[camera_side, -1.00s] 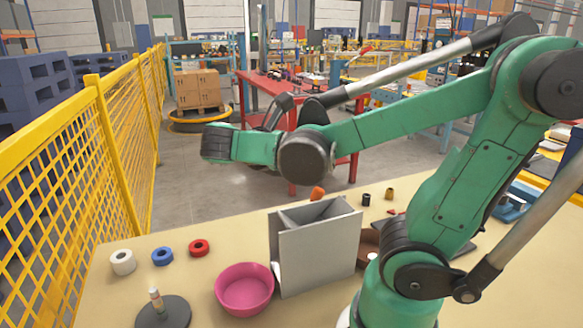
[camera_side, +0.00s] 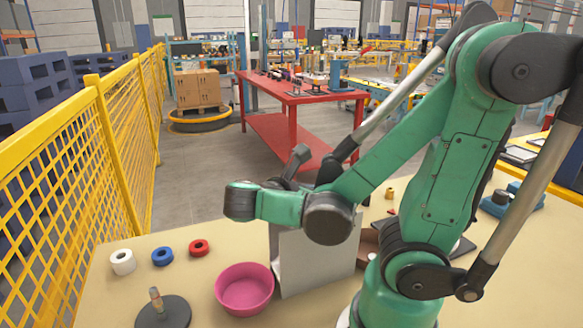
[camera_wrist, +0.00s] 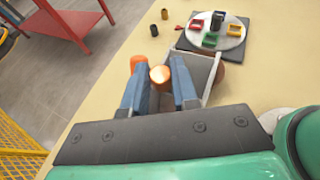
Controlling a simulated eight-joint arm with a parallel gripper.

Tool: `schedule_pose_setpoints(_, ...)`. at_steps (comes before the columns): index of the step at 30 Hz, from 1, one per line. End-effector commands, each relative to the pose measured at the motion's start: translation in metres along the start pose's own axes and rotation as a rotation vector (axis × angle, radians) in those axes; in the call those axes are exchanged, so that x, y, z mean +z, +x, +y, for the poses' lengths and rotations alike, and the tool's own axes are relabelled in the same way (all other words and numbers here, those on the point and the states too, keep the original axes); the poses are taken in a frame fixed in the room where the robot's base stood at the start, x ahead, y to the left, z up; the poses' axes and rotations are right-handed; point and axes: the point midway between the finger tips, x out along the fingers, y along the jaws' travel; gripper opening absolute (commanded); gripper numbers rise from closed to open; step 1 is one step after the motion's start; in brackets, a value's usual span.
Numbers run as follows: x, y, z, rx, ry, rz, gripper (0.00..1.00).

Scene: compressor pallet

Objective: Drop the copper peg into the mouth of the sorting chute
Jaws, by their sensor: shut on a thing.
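My gripper (camera_wrist: 158,84) shows in the wrist view as two blue-grey fingers, shut on the copper peg (camera_wrist: 159,75). The peg's bright round end faces the camera. The grey sorting chute (camera_wrist: 205,72) lies just right of and beyond the peg, and the right finger overlaps it in the picture. I cannot tell whether the peg is over its mouth. In the side view the chute (camera_side: 310,268) stands on the table with its upper part behind my arm. The jaws and the peg are hidden there.
An orange piece (camera_wrist: 137,62) lies beyond the left finger. A round plate with coloured bins (camera_wrist: 216,30) is farther off. A yellow fence (camera_side: 95,170) stands left.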

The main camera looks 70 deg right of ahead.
Motion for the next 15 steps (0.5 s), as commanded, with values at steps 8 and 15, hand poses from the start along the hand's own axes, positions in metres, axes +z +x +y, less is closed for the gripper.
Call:
schedule_pose_setpoints(8,-0.0020,0.0009,-0.0001,0.000,0.000,0.000,0.00)
schedule_pose_setpoints(15,-0.0019,0.0009,-0.0001,0.000,0.000,0.000,0.61)
